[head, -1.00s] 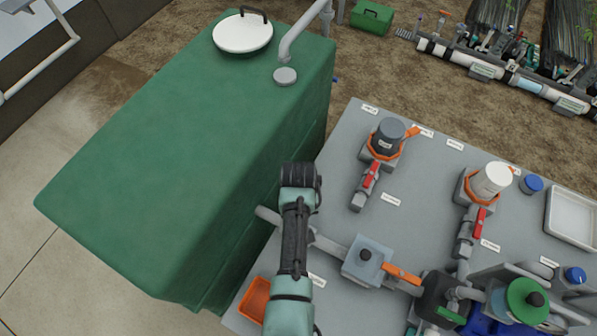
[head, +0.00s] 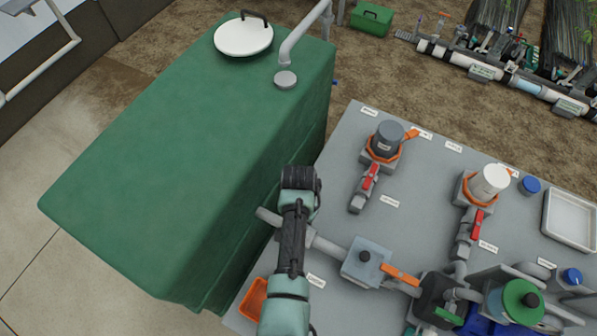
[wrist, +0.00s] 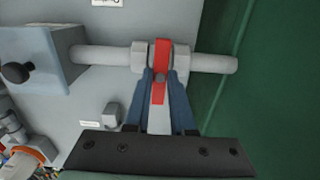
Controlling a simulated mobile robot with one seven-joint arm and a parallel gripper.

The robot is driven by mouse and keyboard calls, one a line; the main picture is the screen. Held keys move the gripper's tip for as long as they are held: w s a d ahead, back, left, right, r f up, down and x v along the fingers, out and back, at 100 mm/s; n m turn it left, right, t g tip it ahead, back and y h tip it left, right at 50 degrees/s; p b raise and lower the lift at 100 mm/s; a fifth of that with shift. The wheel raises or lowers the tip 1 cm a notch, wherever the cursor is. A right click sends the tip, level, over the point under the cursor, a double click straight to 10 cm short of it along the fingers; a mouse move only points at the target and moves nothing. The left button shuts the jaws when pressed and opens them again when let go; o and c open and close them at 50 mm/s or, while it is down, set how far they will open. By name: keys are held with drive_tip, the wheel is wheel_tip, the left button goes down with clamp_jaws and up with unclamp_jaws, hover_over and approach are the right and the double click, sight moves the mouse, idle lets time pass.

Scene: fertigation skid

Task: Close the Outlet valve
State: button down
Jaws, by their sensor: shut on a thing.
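In the wrist view, a valve with a red lever handle (wrist: 162,55) sits on a grey pipe (wrist: 212,64) between a blue-grey box (wrist: 42,45) and the green tank. The lever lies across the pipe, about square to it. My gripper (wrist: 162,80) is shut on the lever, one blue finger on each side near its lower part. In the head view my arm covers the gripper and this valve; the pipe (head: 328,246) shows running to the box (head: 367,262). The label beside it (head: 316,281) is too small to read.
The green tank (head: 180,150) stands close on the left of my arm. Two other red-handled valves, left (head: 370,180) and right (head: 477,222), stand on the grey skid top. An orange lever (head: 401,274) and an orange tray (head: 254,298) are near my arm.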

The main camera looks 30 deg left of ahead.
idle(0.4)
drive_tip(key=c, duration=0.8)
unclamp_jaws()
drive_tip(key=shift+o, duration=0.2)
wheel_tip(320, 180, up, 13)
drive_tip(key=b, duration=0.1)
drive_tip(key=shift+w, duration=0.1)
